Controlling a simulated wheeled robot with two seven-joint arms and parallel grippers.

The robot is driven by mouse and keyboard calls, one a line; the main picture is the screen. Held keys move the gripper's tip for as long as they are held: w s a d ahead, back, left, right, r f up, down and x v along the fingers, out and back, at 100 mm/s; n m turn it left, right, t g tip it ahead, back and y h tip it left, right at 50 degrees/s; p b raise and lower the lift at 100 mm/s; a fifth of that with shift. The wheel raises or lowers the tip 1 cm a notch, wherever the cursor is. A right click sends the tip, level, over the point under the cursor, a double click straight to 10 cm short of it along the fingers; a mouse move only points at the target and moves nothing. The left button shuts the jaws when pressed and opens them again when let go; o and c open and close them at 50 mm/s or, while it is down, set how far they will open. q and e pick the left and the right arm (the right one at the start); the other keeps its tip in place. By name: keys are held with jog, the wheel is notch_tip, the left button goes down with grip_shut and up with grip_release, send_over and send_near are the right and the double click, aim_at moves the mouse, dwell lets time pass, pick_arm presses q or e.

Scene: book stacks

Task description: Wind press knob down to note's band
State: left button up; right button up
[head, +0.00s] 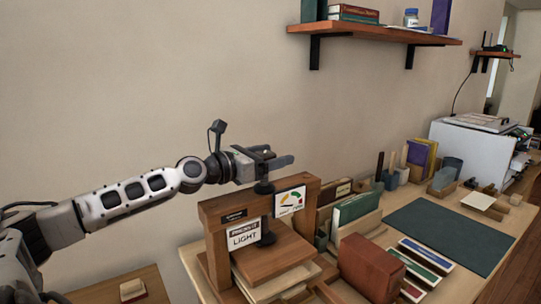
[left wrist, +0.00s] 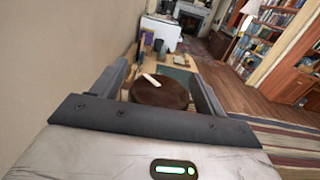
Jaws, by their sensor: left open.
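The wooden book press (head: 216,215) stands on the bench against the wall. A note (head: 242,236) on its front reads "LIGHT" in large letters. A white gauge card (head: 290,200) with coloured bands, green among them, is on the right of its top beam; its pointer is too small to read. The dark screw (head: 265,188) rises through the beam. In the left wrist view the round dark brown knob (left wrist: 160,96), with a pale pointer (left wrist: 150,80), lies between the open fingers. My right gripper is not in view.
A rust-brown block (head: 371,267) and upright green books (head: 356,208) stand right of the press. A dark green mat (head: 450,235) lies farther right. A wall shelf (head: 375,32) hangs above. The air left of the press is free apart from my arm.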

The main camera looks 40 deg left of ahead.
pick_arm(q)
jog(key=c, duration=1)
